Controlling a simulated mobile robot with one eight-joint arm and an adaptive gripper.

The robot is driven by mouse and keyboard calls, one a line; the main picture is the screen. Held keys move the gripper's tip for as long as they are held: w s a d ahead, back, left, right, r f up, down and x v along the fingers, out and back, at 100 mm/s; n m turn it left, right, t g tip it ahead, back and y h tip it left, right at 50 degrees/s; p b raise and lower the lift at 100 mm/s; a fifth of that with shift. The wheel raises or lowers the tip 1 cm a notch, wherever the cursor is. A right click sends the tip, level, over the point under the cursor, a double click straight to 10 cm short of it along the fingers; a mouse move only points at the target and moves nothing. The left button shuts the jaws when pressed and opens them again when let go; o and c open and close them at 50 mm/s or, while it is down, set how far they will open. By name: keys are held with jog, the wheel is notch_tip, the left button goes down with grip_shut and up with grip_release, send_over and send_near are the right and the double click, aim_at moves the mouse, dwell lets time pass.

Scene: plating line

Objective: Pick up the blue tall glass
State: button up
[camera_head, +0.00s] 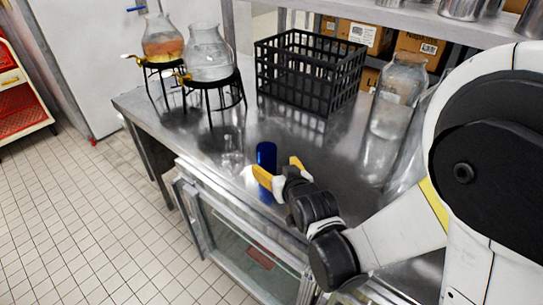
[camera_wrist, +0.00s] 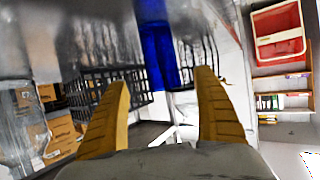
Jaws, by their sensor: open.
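The blue tall glass (camera_head: 266,157) stands upright on the steel counter (camera_head: 335,207), close to its front edge. My gripper (camera_head: 278,172) is just in front of it and to its right, with its yellow fingers apart and pointing toward the glass. In the wrist view the blue glass (camera_wrist: 158,45) shows beyond the fingertips, between the two yellow fingers of my gripper (camera_wrist: 163,78). The fingers look empty. I cannot tell how far the glass is from the fingertips. Part of the glass's lower side is hidden by a finger in the head view.
A clear glass (camera_head: 231,151) stands left of the blue one. A black crate (camera_head: 309,75) and a large clear jar (camera_head: 396,97) stand farther back. Two drink dispensers (camera_head: 207,54) on black stands are at the back left. The counter between glass and crate is clear.

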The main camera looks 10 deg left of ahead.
aim_at(266, 160)
jog(key=b+x, duration=0.1)
jog(key=x, duration=0.3)
jog(key=f+b+x, duration=0.1)
jog(key=x, duration=0.3)
jog(key=shift+a+b, duration=0.15)
jog(key=shift+b, duration=0.2)
jog(key=shift+c, duration=0.4)
jog(key=c, duration=1.4)
jog(key=shift+o, duration=0.2)
jog(key=shift+r, duration=0.1)
